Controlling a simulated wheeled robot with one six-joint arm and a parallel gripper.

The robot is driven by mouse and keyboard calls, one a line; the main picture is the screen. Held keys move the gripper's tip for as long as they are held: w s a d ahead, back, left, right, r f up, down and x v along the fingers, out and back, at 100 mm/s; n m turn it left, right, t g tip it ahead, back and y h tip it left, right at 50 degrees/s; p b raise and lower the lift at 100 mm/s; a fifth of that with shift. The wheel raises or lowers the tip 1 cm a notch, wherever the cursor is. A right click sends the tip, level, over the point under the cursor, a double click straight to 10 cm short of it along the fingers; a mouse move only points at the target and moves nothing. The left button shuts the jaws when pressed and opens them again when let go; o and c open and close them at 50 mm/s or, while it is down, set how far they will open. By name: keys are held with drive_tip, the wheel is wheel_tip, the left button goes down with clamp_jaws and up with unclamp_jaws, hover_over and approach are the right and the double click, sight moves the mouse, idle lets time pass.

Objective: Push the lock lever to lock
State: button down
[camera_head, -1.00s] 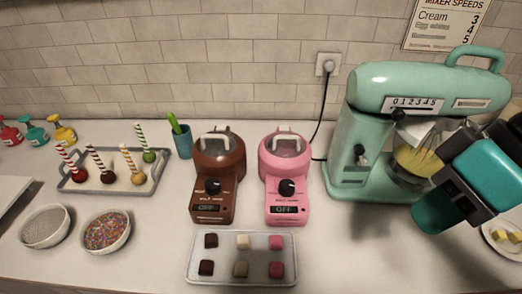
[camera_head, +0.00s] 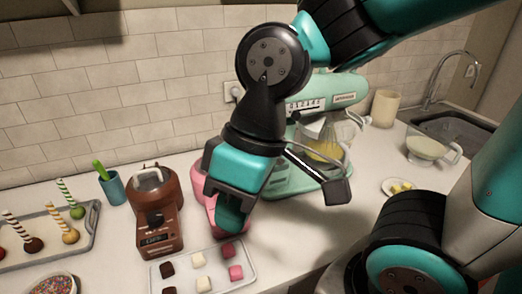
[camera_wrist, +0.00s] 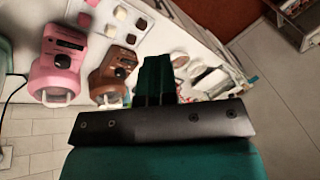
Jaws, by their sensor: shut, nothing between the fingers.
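The mint-green stand mixer (camera_head: 345,88) stands behind my arm, with its glass bowl (camera_head: 325,150) and yellow batter partly in view. The side of its column is hidden behind my arm, and I cannot make out the lock lever in either current view. My gripper (camera_head: 230,218) points downward with its fingers together and empty. It appears in front of the pink melting pot (camera_head: 198,180), left of the mixer; I cannot tell its height exactly.
A brown melting pot (camera_head: 155,205) stands left of the pink one. A tray of chocolate pieces (camera_head: 165,285) lies in front. A cake-pop tray (camera_head: 92,232) and green cup (camera_head: 112,187) are at left. A butter plate (camera_head: 388,192), glass jug (camera_head: 428,148) and sink (camera_head: 465,130) are at right.

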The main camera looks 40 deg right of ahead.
drive_tip(key=w+d+f+m+t+h, duration=0.1)
drive_tip(key=w+d+m+h, duration=0.4)
drive_tip(key=w, duration=0.5)
drive_tip(key=w+d+f+m+t+h+b, duration=0.1)
drive_tip(key=w+d+m+t+h, duration=0.1)
drive_tip(key=w+d+m+h, duration=0.3)
drive_tip(key=w+d+m, duration=0.1)
drive_tip(key=w+d, duration=0.2)
drive_tip(key=w, duration=0.2)
drive_tip(key=shift+d+f+h, duration=0.2)
drive_tip(key=shift+d+h, duration=0.1)
drive_tip(key=w+d+f+p, duration=0.1)
drive_tip(key=d+f+p, duration=0.2)
drive_tip(key=d+f, duration=0.6)
drive_tip(key=shift+w, duration=0.2)
